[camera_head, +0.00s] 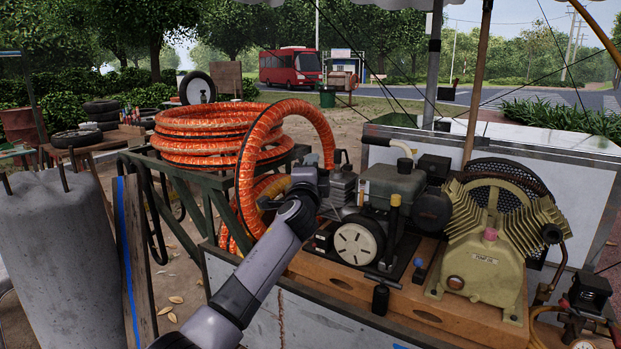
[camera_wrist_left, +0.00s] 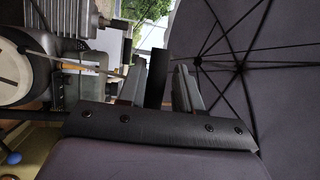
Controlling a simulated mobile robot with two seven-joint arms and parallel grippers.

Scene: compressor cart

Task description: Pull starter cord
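The small engine's round white-and-black starter cover (camera_head: 358,243) faces me on the cart; it also shows in the left wrist view (camera_wrist_left: 12,78). My left arm (camera_head: 270,262) reaches up from the bottom, with its wrist left of the engine; its fingers do not show clearly there. In the left wrist view my left gripper (camera_wrist_left: 160,75) has a black handle-like block (camera_wrist_left: 155,78) between its fingers. A thin tan cord (camera_wrist_left: 105,73) runs from near the starter cover to that gripper. My left gripper appears shut on the starter handle. My right gripper is not in view.
A coiled orange hose (camera_head: 205,135) lies on a green frame left of the engine and arches close behind my wrist. A beige compressor pump (camera_head: 485,265) stands to the right. A grey concrete block (camera_head: 60,250) stands at the left.

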